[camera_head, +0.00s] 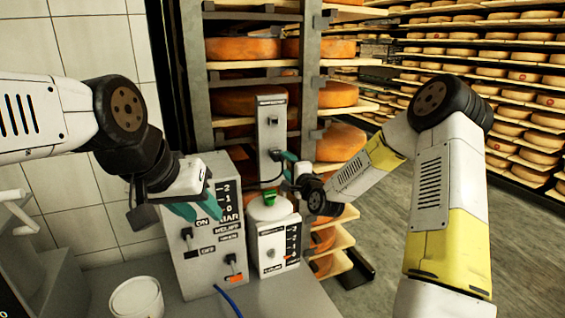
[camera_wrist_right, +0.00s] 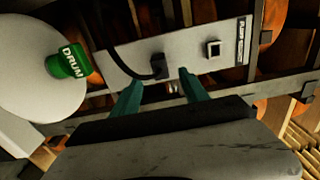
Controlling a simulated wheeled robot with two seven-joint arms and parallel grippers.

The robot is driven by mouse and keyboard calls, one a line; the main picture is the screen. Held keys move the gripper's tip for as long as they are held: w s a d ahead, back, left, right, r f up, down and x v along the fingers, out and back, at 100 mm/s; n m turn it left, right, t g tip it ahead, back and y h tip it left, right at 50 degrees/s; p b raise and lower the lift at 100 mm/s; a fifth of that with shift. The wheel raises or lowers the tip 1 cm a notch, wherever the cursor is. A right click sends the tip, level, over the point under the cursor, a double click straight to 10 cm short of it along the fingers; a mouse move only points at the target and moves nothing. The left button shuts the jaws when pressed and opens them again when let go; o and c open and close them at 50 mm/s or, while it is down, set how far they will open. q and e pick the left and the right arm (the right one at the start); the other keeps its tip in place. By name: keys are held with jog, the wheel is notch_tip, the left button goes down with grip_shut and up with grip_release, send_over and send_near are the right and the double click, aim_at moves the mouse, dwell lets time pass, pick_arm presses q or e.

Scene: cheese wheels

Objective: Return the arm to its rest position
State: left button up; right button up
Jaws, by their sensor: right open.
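My right gripper (camera_head: 287,162) is in front of a tall grey panel (camera_head: 270,112). In the right wrist view its two teal fingers (camera_wrist_right: 160,92) are apart, with a black plug (camera_wrist_right: 157,67) on a black cable just beyond the tips, at the panel. I see nothing held between the fingers. My right arm (camera_head: 432,190) reaches in from the right. My left gripper (camera_head: 197,207) has its teal fingers in front of the upper part of a grey control box (camera_head: 205,255); their gap is not clear.
A white drum unit with a green cap (camera_head: 268,194) stands just below the right gripper; its green cap, marked DRUM, is in the wrist view (camera_wrist_right: 68,62). A white bucket (camera_head: 137,298) stands at the front left. Cheese shelves (camera_head: 252,65) stand behind. Open floor lies right.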

jog(key=shift+s+d, duration=0.15)
jog(key=shift+s, duration=0.25)
jog(key=s+d+r+n+g+h, duration=0.25)
jog(key=s+d+r+n, duration=0.2)
jog(key=s, duration=0.45)
jog(key=s+d+r+n+g+h, duration=0.2)
jog(key=s+d+r+n+g, duration=0.15)
jog(key=s+n, duration=0.4)
jog(key=s+d+r+n+g, duration=0.1)
jog(key=s+g, duration=0.1)
jog(key=s, duration=0.9)
jog(key=s+d+r+n+g, duration=0.1)
jog(key=s+d+g, duration=0.1)
jog(key=s, duration=1)
jog(key=shift+s+d+r, duration=0.15)
jog(key=shift+d, duration=0.15)
jog(key=shift+c, duration=0.2)
